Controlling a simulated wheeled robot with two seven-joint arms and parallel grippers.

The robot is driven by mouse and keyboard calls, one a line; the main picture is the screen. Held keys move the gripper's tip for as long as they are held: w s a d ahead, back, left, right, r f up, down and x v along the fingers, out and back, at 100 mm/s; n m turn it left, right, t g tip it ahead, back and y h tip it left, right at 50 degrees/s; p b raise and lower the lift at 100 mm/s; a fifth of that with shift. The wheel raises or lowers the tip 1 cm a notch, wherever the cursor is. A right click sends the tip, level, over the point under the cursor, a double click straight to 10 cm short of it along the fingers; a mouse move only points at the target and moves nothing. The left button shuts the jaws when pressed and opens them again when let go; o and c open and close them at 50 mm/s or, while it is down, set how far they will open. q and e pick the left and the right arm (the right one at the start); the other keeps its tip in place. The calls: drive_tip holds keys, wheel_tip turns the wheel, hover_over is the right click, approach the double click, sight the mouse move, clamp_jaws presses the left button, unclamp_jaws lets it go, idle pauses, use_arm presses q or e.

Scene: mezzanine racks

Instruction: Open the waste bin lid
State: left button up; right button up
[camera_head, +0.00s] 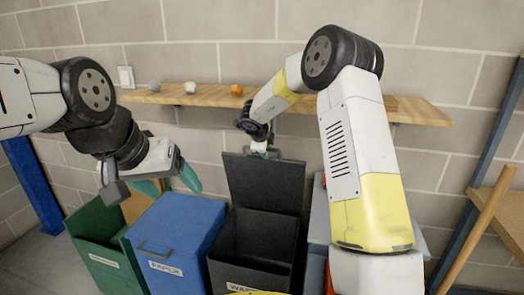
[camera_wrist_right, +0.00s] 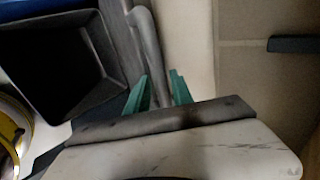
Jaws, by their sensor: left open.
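The dark waste bin (camera_head: 258,238) stands at the middle of the head view with its inside showing. Its lid (camera_head: 265,183) stands raised and nearly upright at the back; the lid handle (camera_head: 292,158) is at its top edge. My right gripper (camera_head: 262,153) is at that handle. In the right wrist view its teal fingers (camera_wrist_right: 159,92) lie on either side of the grey handle bar (camera_wrist_right: 147,38), seemingly shut on it, and the bin's dark opening (camera_wrist_right: 65,65) shows at left. My left gripper (camera_head: 168,184) is open and empty above the blue bin's back edge.
A blue paper bin (camera_head: 178,232) and a green bin (camera_head: 97,240) stand left of the waste bin. A wooden shelf (camera_head: 205,98) on the wall behind carries small round objects. A blue post (camera_head: 497,125) and a wooden pole (camera_head: 478,232) stand at right.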

drive_tip(key=shift+o, duration=0.5)
drive_tip(key=shift+a, duration=0.1)
drive_tip(key=shift+s+r, duration=0.2)
drive_tip(key=shift+r, duration=0.1)
drive_tip(key=v, duration=0.7)
drive_tip(key=shift+s, duration=0.1)
